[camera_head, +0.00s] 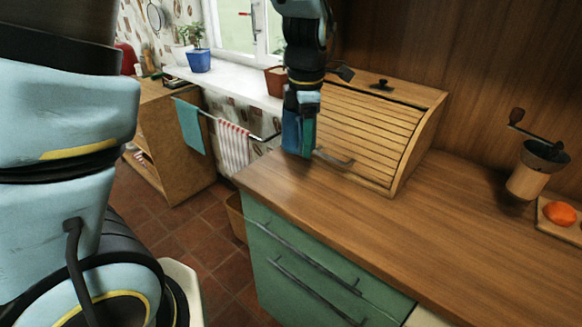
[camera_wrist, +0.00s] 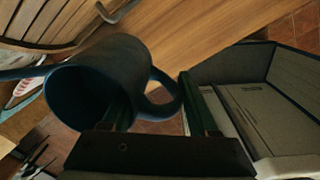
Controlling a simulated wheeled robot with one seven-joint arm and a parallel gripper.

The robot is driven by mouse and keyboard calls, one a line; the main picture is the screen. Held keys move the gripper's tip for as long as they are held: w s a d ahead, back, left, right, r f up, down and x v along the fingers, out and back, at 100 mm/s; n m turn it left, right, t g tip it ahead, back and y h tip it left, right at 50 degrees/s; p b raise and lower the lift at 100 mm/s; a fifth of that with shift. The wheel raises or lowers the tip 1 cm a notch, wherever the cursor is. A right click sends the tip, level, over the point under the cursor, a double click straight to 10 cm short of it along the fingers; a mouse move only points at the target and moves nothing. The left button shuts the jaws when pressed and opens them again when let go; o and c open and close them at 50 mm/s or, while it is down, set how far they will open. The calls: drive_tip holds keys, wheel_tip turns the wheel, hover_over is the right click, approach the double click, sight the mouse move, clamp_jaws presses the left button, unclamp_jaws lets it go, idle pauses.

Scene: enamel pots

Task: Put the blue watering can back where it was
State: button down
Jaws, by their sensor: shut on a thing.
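The blue watering can (camera_wrist: 112,65) is in my gripper (camera_wrist: 158,108) in the wrist view. Its round open mouth faces the camera, its looped handle is on the right and a thin spout runs off to the left. The dark green fingers stand at the handle side, and my gripper is shut on the can; the exact contact is hard to see. In the head view my gripper (camera_head: 300,150) points down by the left end of the wooden counter, in front of the roll-top bread box. Only a narrow blue strip of the can (camera_head: 290,134) shows there.
The slatted bread box (camera_head: 355,135) with a grey handle stands close on the right. Behind are a towel rail, a white sill (camera_head: 235,85) and a blue-potted plant (camera_head: 199,61). The counter's front is clear.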

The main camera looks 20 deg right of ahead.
drive_tip(key=shift+w+f+p, duration=0.2)
drive_tip(key=shift+f+p, duration=0.3)
drive_tip(key=shift+f, duration=2)
drive_tip(key=shift+w+f+p, duration=0.15)
drive_tip(key=shift+f+p, duration=0.35)
drive_tip(key=shift+f, duration=2)
drive_tip(key=shift+f, duration=0.2)
drive_tip(key=shift+c, duration=0.8)
unclamp_jaws()
